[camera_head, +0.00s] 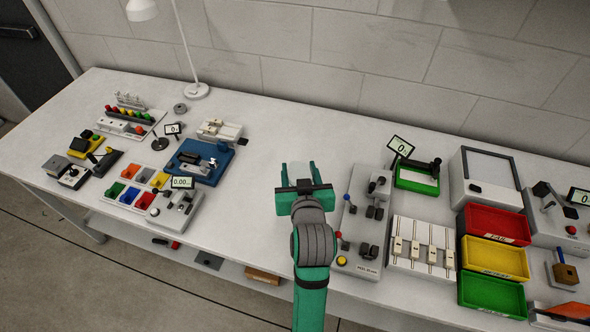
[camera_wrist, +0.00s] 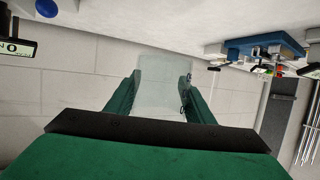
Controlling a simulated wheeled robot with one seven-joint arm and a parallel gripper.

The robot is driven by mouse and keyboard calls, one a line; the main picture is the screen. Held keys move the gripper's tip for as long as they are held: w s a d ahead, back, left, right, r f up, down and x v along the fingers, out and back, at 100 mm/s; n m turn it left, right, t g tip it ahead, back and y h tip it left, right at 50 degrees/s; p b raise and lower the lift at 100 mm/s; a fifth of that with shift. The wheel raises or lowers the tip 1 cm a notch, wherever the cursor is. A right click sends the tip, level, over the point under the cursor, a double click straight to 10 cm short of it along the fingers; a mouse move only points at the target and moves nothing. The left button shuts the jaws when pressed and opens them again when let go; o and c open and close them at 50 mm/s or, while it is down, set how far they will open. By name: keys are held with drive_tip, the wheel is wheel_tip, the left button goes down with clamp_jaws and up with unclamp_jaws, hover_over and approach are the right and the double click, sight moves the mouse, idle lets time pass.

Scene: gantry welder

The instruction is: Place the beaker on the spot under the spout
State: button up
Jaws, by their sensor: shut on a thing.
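My gripper (camera_head: 301,190) is shut on a clear beaker (camera_head: 299,172) above the bare middle of the bench. In the wrist view the pale, see-through beaker (camera_wrist: 163,75) sits between the two green fingers (camera_wrist: 160,98). A blue-based device (camera_head: 199,161) with small metal and white parts stands to the left of my gripper. It also shows in the wrist view (camera_wrist: 262,45) at the upper right. I cannot make out the spout or the spot under it clearly.
The bench (camera_head: 262,150) is clear between the blue device and a grey lever panel (camera_head: 352,246) just right of my gripper. Red, yellow and green trays (camera_head: 493,258) stand farther right. A white lamp (camera_head: 196,91) stands at the back left.

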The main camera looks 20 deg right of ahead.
drive_tip(key=w+f, duration=0.2)
drive_tip(key=w, duration=0.1)
drive_tip(key=w+f, duration=0.3)
drive_tip(key=w+a+f, duration=0.1)
drive_tip(key=w+f, duration=0.1)
drive_tip(key=w, duration=0.1)
drive_tip(key=shift+w+f, duration=0.15)
drive_tip(key=shift+w, duration=0.15)
drive_tip(key=shift+w+a+f, duration=0.25)
drive_tip(key=shift+w+f, duration=0.1)
drive_tip(key=shift+f, duration=0.05)
drive_tip(key=shift+w+f, duration=0.1)
drive_tip(key=shift+f, duration=1.55)
drive_tip(key=shift+d+f, duration=0.1)
drive_tip(key=o, duration=1)
drive_tip(key=shift+w, duration=0.1)
